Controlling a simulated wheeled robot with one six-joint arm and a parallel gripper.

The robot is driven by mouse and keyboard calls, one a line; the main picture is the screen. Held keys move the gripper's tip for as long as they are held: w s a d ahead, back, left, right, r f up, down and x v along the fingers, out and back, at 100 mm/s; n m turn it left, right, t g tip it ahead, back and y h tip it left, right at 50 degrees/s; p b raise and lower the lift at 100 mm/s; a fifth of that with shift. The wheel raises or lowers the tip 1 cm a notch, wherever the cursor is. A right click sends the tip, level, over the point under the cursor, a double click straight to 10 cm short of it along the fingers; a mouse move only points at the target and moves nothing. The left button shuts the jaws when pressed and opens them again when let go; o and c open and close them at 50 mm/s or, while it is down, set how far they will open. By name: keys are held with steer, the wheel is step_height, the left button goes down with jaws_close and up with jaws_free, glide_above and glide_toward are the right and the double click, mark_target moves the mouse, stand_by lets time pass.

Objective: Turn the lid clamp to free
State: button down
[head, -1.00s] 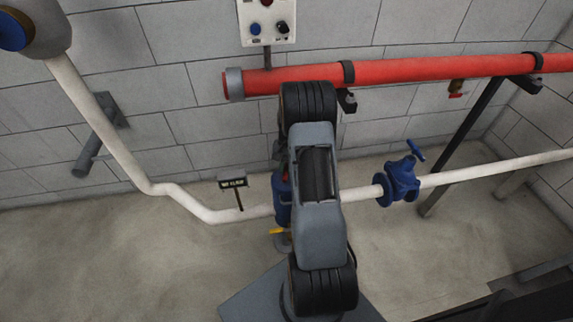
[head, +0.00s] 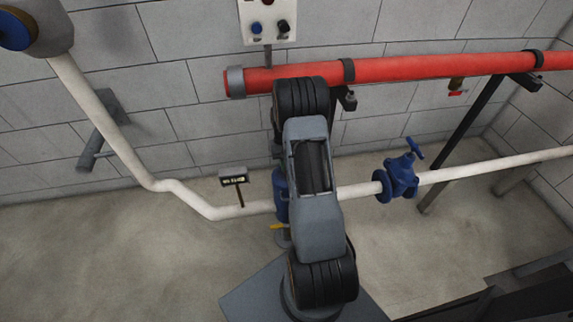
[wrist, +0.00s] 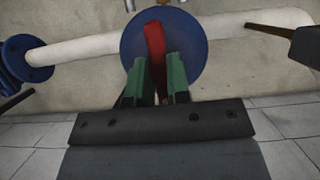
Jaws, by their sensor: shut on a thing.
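In the wrist view a round blue lid (wrist: 187,30) sits on the white pipe, seen from above. A red lid clamp (wrist: 155,45) lies across it, running nearly up and down in the picture with a slight tilt. My gripper (wrist: 163,72) has its green fingertips on both sides of the clamp's near end and is shut on it. In the head view my arm covers the gripper and the clamp. Only part of the blue body (head: 281,195) below shows beside the arm.
A blue valve (head: 398,178) stands on the white pipe (head: 465,170) to the right. A red pipe (head: 420,68) runs along the wall above. A small gauge display (head: 233,179) and a yellow handle (head: 277,226) are left of my arm. Floor at left is clear.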

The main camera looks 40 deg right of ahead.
steer(key=c, duration=1.1)
jaws_free()
steer(key=p+v, duration=0.2)
steer(key=v, duration=1.2)
